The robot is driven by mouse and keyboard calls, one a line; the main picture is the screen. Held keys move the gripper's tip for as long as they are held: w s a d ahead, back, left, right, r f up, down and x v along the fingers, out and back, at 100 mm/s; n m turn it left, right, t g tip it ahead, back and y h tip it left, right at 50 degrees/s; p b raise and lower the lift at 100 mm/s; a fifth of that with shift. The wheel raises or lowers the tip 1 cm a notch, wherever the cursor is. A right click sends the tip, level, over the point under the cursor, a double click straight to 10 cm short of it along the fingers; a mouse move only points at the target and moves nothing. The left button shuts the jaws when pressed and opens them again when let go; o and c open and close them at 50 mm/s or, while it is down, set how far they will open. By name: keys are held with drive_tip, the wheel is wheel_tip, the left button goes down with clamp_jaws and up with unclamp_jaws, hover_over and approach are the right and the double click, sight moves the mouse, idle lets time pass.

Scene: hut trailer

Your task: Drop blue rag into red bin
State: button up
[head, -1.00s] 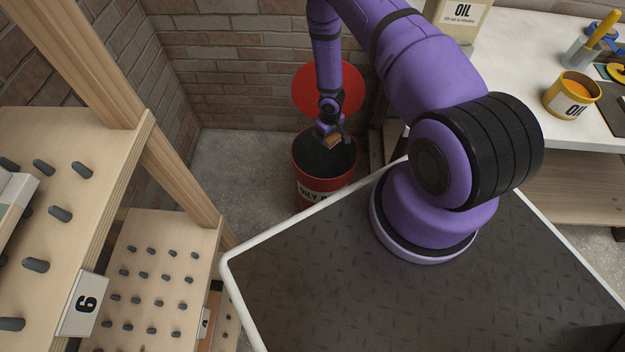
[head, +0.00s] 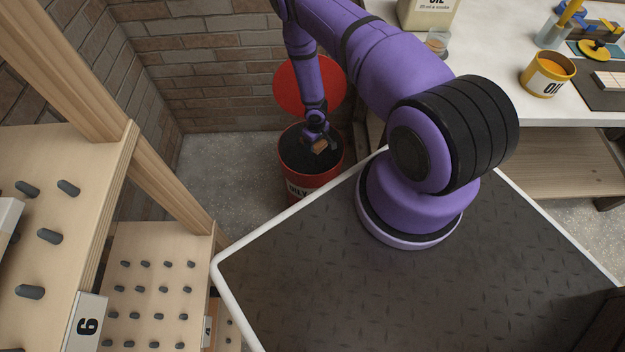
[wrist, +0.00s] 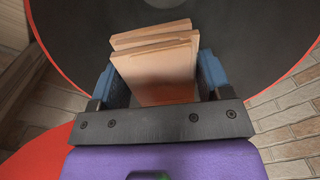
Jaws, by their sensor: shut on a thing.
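My gripper (head: 318,138) is over the mouth of the open red bin (head: 328,178), which stands on the floor by the brick wall. In the wrist view my gripper (wrist: 157,82) has its blue finger pads on both sides of a tan, layered block-like thing (wrist: 165,68). The same tan thing (head: 319,147) shows small in the head view, against the dark inside of the bin. The red rim (wrist: 55,62) and dark interior fill much of the wrist view. I see no blue rag in either view; the held thing looks tan, not blue.
The bin's round red lid (head: 308,84) stands raised behind it. A white workbench (head: 487,65) with a yellow oil can (head: 547,74) is at the right. A wooden pegged shelf (head: 150,275) is at the left. Bare floor (head: 225,165) lies left of the bin.

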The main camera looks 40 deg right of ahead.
drive_tip(key=o, duration=1)
drive_tip(key=shift+c, duration=0.2)
wheel_tip(320, 180, up, 11)
drive_tip(key=shift+f, duration=0.1)
